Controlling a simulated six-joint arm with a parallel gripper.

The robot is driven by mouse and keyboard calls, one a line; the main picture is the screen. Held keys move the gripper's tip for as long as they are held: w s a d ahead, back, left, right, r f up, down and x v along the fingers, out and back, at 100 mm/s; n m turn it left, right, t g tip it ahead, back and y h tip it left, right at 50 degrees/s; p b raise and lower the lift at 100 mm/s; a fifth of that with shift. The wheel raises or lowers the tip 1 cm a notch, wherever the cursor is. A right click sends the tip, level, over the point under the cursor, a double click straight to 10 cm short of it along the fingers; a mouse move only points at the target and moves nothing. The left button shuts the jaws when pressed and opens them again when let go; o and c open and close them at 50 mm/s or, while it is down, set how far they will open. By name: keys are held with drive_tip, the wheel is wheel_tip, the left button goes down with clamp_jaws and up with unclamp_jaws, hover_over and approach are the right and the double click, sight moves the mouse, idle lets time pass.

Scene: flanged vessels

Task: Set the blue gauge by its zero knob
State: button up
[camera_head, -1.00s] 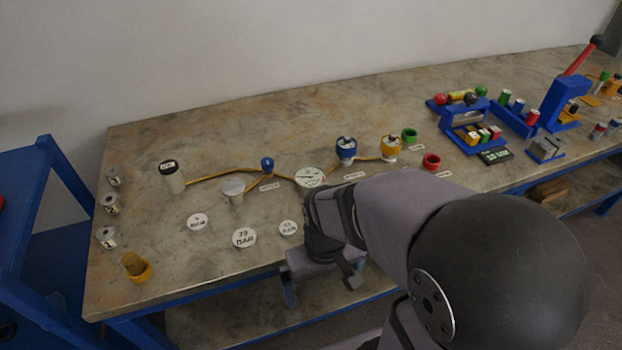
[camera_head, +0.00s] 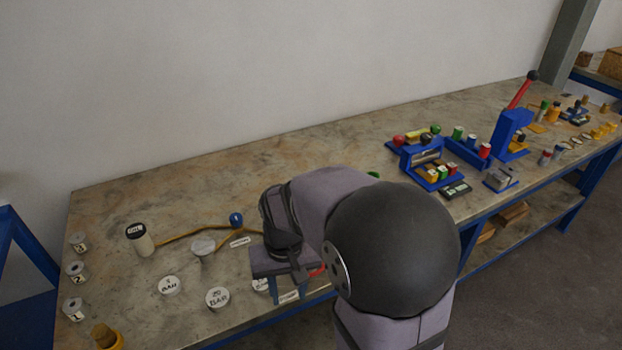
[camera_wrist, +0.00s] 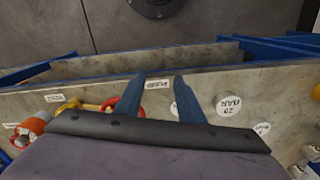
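My gripper (camera_wrist: 160,80) shows in the wrist view with its two bluish fingers apart and nothing seen between them but the bench top and a small label beyond. In the head view my gripper (camera_head: 288,294) is over the front edge of the bench, partly hidden by my arm. A small blue-topped piece (camera_head: 236,219) stands on the yellow pipe to its left. I cannot tell whether it is the blue gauge. The larger blue-topped vessel and the white dial on the pipe are hidden behind my arm. I cannot make out a zero knob.
Flat white BAR discs (camera_head: 217,297) lie on the bench left of my gripper. A white vessel (camera_head: 203,247) and a dark-capped cylinder (camera_head: 140,240) stand farther left. A red ring (camera_wrist: 131,100) shows near one finger in the wrist view. Blue racks (camera_head: 428,165) stand right.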

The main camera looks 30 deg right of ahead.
drive_tip(key=w+d+r+m+p, duration=0.3)
drive_tip(key=w+r+m, duration=0.1)
drive_tip(key=w, duration=0.5)
drive_tip(key=w+d+r+m+p, duration=0.3)
drive_tip(key=w+d+r, duration=0.1)
drive_tip(key=w, duration=0.4)
drive_tip(key=shift+w+d+r+m+p, duration=0.45)
drive_tip(key=shift+w+d+m+p, duration=1.05)
drive_tip(key=shift+d, duration=0.55)
drive_tip(key=shift+w+d+r+m+p, duration=0.45)
drive_tip(key=shift+w+d+m+p, duration=1)
drive_tip(key=shift+d+m, duration=0.5)
drive_tip(key=shift+w+d+r+m+p, duration=0.45)
drive_tip(key=shift+w+d+m+p, duration=1)
drive_tip(key=shift+d, duration=0.7)
drive_tip(key=shift+w, duration=0.2)
drive_tip(key=shift+f+b, duration=0.2)
drive_tip(key=shift+b, duration=0.1)
drive_tip(key=shift+w+f+p, duration=0.1)
drive_tip(key=shift+f+p, duration=0.5)
drive_tip(key=shift+f, duration=2.9)
clamp_jaws()
